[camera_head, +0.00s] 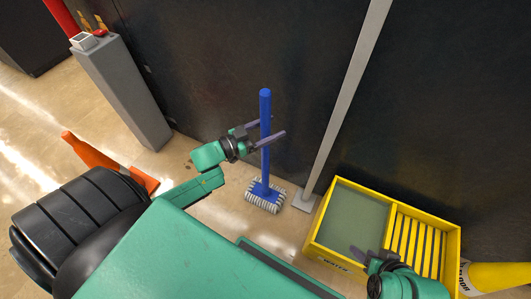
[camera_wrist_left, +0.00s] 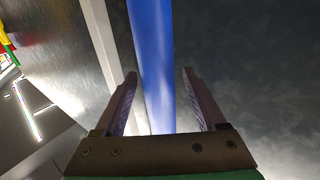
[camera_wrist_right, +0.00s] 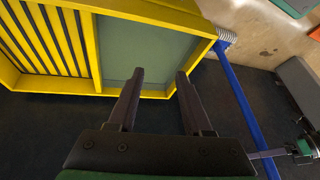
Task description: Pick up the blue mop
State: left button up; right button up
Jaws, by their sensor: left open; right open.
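The blue mop (camera_head: 265,150) stands upright on the floor by the dark wall in the head view, its white-fringed head (camera_head: 264,196) at the bottom. My left gripper (camera_head: 277,130) is open with its fingers on either side of the mop handle. In the left wrist view the handle (camera_wrist_left: 152,60) runs between the two open fingers (camera_wrist_left: 160,95), with gaps visible on both sides. My right gripper (camera_head: 364,254) is open and empty over the yellow bucket. The right wrist view also shows the mop handle (camera_wrist_right: 240,95) to the right of the right gripper's fingers (camera_wrist_right: 160,78).
The yellow bucket (camera_head: 328,252) with a slatted section stands right of the mop. A thin grey post (camera_head: 343,105) rises between them. A grey pillar (camera_head: 125,95) and an orange cone (camera_head: 92,153) stand at left. A yellow object (camera_head: 495,277) lies at lower right.

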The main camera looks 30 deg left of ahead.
pick_arm(q)
jog(key=shift+w+d, duration=0.4)
jog(key=shift+w, duration=0.2)
grip_shut()
jog(key=shift+r, duration=0.15)
